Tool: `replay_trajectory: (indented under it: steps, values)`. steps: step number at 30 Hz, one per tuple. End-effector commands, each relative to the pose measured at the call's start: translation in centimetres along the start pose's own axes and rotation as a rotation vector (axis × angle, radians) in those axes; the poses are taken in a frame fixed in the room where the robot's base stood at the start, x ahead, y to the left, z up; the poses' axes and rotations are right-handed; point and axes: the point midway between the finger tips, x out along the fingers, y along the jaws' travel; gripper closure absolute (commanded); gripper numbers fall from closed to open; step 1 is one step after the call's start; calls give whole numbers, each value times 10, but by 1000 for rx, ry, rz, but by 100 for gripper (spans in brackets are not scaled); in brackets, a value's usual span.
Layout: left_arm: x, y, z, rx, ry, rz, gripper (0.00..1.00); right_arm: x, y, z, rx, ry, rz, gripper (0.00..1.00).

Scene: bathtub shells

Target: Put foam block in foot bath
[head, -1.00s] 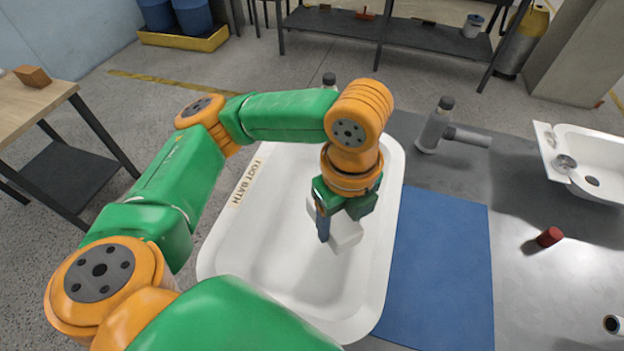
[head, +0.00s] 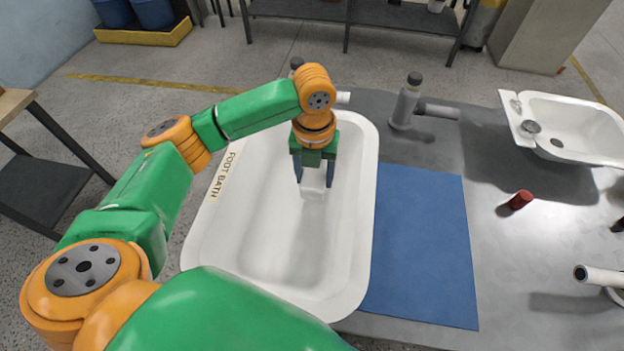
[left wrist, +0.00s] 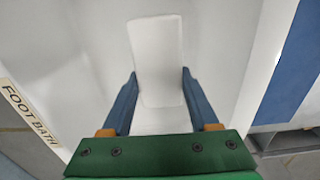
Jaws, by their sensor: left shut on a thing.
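The foot bath (head: 200,262) is a large white tub with a "FOOT BATH" label on its left rim. The label also shows in the left wrist view (left wrist: 30,112). The white foam block (head: 313,186) is inside the tub's outline, towards its far end. My left gripper (head: 314,182) points down with a blue finger on each side of the block and is shut on it. In the left wrist view the block (left wrist: 157,55) extends forward from between the fingers. I cannot tell whether its underside touches the tub floor. My right gripper is not in view.
A blue mat (head: 420,250) lies right of the tub. A grey bottle-like fitting (head: 406,103) stands behind the mat. A white basin (head: 575,125) is at the far right, with a small red cylinder (head: 520,199) in front. A white tube-shaped thing (head: 600,276) is at the right edge.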

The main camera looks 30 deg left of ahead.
Motion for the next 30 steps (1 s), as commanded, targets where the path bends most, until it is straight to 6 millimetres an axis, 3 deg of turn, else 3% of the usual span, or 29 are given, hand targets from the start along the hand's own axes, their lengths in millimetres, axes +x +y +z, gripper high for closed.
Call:
replay_trajectory:
  steps: [6,12,21,22,24,25,30]
  values:
    - [24,8,18,-2,2,2,90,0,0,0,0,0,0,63]
    - [53,8,18,3,0,2,90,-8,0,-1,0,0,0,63]
    - [57,7,18,3,-1,0,90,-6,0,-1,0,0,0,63]
    - [57,7,18,3,-1,0,37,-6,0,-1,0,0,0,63]
    - [56,7,18,3,-1,0,18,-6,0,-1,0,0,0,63]
    - [56,7,18,3,-1,0,10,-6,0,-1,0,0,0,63]
    - [56,7,18,3,-1,0,9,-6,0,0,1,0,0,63]
